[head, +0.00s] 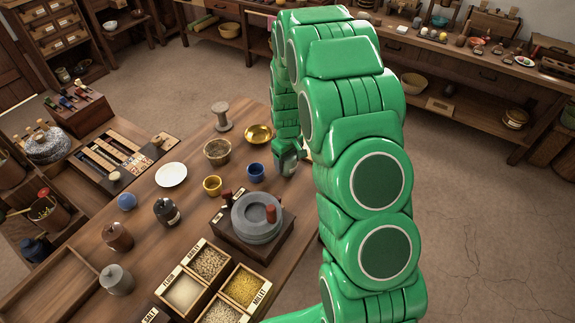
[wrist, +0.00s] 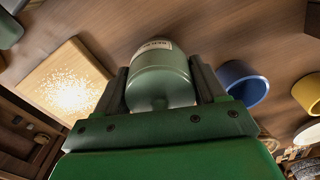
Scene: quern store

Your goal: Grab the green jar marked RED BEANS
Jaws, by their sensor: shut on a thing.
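A grey-green jar (wrist: 162,78) with a pale label sits between the two fingers of my gripper (wrist: 163,88) in the wrist view. The fingers are shut on it, one on each side. The label's lettering is too small and turned to read surely. In the head view my gripper (head: 288,168) is low at the right edge of the wooden table (head: 190,218), just right of a blue cup (head: 256,172). The jar cannot be made out clearly there.
The blue cup also shows close right of my gripper in the wrist view (wrist: 243,83), with a yellow cup (wrist: 308,93) beyond. A pale board (wrist: 65,85) lies left. A brass bowl (head: 259,134), stone quern (head: 256,218) and grain boxes (head: 208,262) stand on the table.

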